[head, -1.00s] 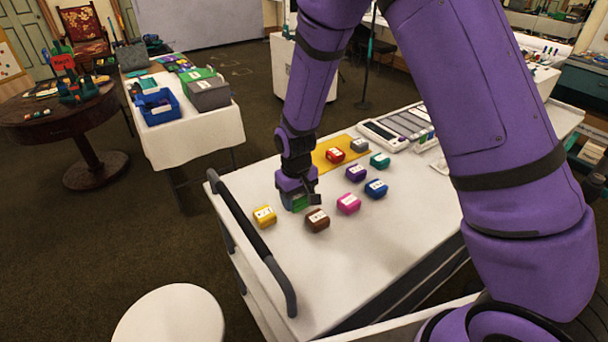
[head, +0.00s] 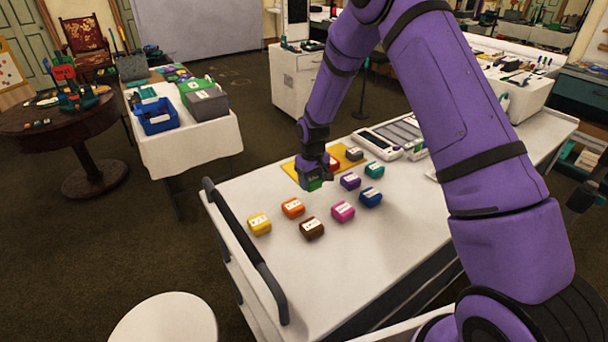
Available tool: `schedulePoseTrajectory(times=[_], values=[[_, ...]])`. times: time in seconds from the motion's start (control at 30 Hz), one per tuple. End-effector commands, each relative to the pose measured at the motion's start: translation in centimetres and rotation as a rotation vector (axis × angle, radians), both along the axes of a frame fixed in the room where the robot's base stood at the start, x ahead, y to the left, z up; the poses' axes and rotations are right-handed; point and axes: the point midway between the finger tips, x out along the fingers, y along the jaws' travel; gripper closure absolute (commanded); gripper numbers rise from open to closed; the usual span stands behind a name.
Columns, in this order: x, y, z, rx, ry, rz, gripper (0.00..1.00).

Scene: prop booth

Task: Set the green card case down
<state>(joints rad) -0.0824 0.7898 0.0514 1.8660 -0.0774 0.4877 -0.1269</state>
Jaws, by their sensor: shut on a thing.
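My gripper (head: 315,179) is shut on the green card case (head: 312,184). The case shows as a small green block under the dark fingers, which hide part of it. It is at the near edge of the yellow mat (head: 289,168) on the white cart top; I cannot tell whether it touches the surface.
Purple (head: 350,181), teal (head: 374,170), blue (head: 370,197), pink (head: 342,211), brown (head: 312,228), orange (head: 293,208) and yellow (head: 259,224) cases stand nearby on the cart top (head: 360,255). A dark handle rail (head: 245,248) edges its left side. The front middle is clear.

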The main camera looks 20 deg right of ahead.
Motion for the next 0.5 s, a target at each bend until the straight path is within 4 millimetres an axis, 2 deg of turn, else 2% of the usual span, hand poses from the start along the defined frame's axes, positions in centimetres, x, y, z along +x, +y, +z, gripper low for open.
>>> schedulePoseTrajectory(times=[0.1, 0.3, 0.5], values=[[2.9, -0.1, -0.4, 0.001, -0.002, 0.000, 0.68], [6.9, -0.2, -0.7, 0.000, -0.001, -0.001, 0.68], [8.7, -0.3, -0.8, 0.000, 0.000, 0.000, 0.68]])
